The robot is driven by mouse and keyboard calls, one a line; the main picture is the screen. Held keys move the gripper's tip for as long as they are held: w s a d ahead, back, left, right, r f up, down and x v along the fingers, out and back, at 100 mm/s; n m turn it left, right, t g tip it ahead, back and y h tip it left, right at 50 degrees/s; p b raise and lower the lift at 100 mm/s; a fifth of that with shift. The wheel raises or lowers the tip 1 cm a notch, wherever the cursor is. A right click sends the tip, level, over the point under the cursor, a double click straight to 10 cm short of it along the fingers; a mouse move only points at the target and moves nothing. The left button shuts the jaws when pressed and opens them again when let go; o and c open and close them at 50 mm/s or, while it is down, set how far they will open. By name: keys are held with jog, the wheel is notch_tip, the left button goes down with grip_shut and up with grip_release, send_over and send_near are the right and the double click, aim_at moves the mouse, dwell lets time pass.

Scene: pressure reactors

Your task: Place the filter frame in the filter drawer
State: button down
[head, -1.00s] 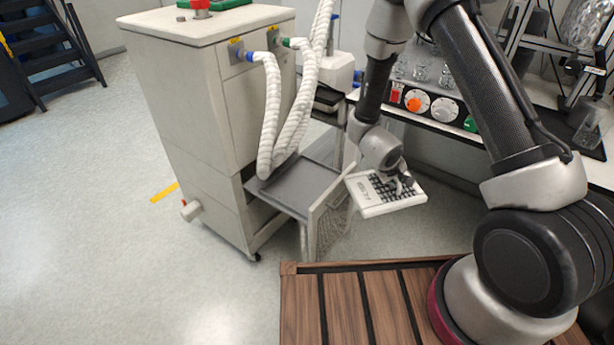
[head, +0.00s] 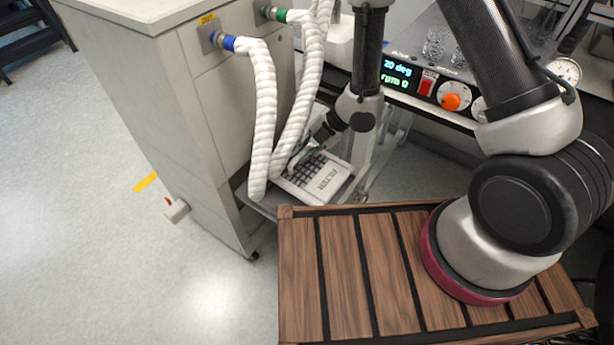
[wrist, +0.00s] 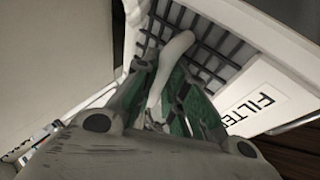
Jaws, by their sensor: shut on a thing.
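The filter frame (head: 329,186) is a white square panel with a dark grid and the label FILTER. My gripper (head: 300,160) is shut on the frame, at its grid side; the wrist view shows the fingers (wrist: 168,95) around a pale handle-like bar (wrist: 172,62) in front of the grid. The frame also fills the upper right of the wrist view (wrist: 262,85). The filter drawer (head: 262,203) is the grey pulled-out tray low on the white cabinet. The frame is over the drawer, covering most of it; I cannot tell whether it touches the drawer floor.
Two white corrugated hoses (head: 262,120) hang from the cabinet (head: 160,110) close beside the frame and gripper. A bench with a hotplate control panel (head: 440,92) stands behind on the right. My wooden-slatted base lies just in front of the drawer.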

aim_at(317, 161)
jog(key=shift+w+r, duration=0.15)
jog(key=shift+w, duration=0.1)
jog(key=shift+d+f+h, duration=0.15)
jog(key=shift+f+h, duration=0.15)
jog(key=shift+f, duration=0.05)
notch_tip(317, 161, down, 9)
jog(key=shift+f, duration=0.2)
jog(key=shift+f, duration=0.1)
jog(key=c, duration=1.5)
grip_release()
jog(key=shift+o, duration=0.2)
jog(key=v, duration=1.2)
jog(key=shift+w, duration=0.15)
